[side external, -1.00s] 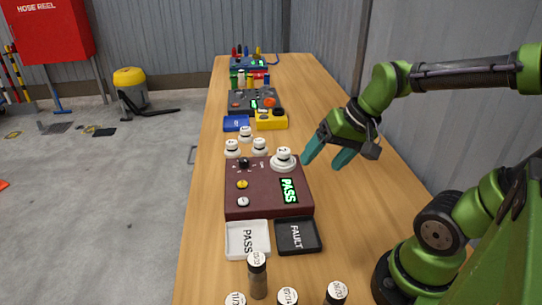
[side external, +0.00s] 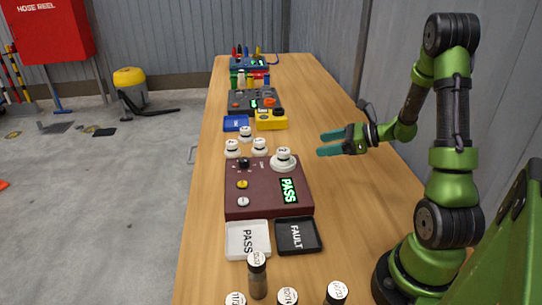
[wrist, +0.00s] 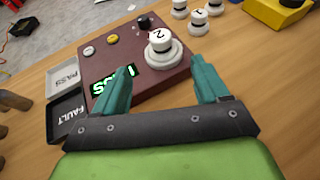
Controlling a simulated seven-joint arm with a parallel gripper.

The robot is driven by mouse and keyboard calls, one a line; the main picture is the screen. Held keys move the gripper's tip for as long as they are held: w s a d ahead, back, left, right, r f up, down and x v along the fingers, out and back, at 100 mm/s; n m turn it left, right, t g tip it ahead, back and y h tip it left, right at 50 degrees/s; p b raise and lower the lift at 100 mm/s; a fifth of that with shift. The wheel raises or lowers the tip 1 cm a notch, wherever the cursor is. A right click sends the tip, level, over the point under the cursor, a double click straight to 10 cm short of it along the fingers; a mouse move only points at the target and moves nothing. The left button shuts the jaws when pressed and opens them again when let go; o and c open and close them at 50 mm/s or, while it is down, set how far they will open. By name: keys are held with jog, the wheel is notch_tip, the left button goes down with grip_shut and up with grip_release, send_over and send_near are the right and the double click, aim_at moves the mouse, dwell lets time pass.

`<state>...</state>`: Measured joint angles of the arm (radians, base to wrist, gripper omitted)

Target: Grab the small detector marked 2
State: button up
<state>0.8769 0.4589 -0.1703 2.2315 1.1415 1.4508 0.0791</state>
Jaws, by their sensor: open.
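The small white detector marked 2 (side external: 283,155) sits upright in a round white socket (side external: 284,166) on the right rear of a maroon tester box (side external: 250,206). In the wrist view the detector (wrist: 159,38) shows beyond the fingers, with its 2 readable. My gripper (side external: 323,143) is open and empty, to the right of the detector and apart from it. In the wrist view its teal fingertips (wrist: 161,66) stand wide apart, with the tester box between and beyond them. The tester's green screen (side external: 289,190) reads PASS.
Several other white detectors (side external: 246,133) stand just behind the tester. A white PASS tray (side external: 247,253) and a black FAULT tray (side external: 297,249) lie in front, with capped vials (side external: 257,278) nearer. A yellow box (side external: 271,121) stands farther back. The table's right side is clear.

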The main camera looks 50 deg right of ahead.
aim_at(288, 151)
jog(key=x, duration=1.4)
jog(key=c, duration=1.1)
